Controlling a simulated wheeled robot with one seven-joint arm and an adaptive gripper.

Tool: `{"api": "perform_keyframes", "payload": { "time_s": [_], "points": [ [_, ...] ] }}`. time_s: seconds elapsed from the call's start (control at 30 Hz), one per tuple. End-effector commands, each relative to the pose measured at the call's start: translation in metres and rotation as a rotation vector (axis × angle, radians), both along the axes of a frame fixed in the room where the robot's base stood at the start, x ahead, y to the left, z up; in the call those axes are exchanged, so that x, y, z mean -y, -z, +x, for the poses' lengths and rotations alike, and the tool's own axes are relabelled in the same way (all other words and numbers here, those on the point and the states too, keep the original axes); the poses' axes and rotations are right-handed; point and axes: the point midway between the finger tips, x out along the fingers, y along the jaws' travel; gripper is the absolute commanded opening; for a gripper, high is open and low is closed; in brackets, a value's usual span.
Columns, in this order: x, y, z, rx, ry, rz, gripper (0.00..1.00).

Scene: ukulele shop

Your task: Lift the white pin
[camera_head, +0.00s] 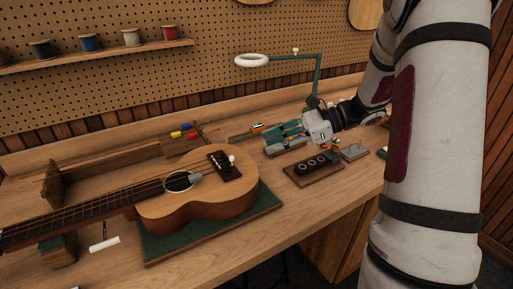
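A small white pin-like piece (232,159) shows at the bridge end of the ukulele (205,200). It is too small to tell how deep it sits. The ukulele lies face up on a green mat (215,234), neck to the left. My gripper (285,136) is over the back of the bench, to the right of and behind the ukulele, apart from the white piece. Teal shapes show at its end, and I cannot tell which are fingers and whether they are apart. I see nothing clearly held.
A dark block with round holes (313,165) sits on a board in front of my gripper. A teal lamp with a white ring (252,60) stands behind.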

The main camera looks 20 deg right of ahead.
Motion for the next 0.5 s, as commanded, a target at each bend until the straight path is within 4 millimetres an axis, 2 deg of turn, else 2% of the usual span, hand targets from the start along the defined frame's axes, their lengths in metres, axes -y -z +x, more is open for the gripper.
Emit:
{"api": "perform_keyframes", "payload": {
  "time_s": [0.2, 0.5],
  "points": [
    [0.018, -0.009, -0.008, 0.000, 0.000, 0.001, 0.32],
    [0.021, -0.010, -0.009, 0.000, -0.001, 0.001, 0.32]
  ]
}}
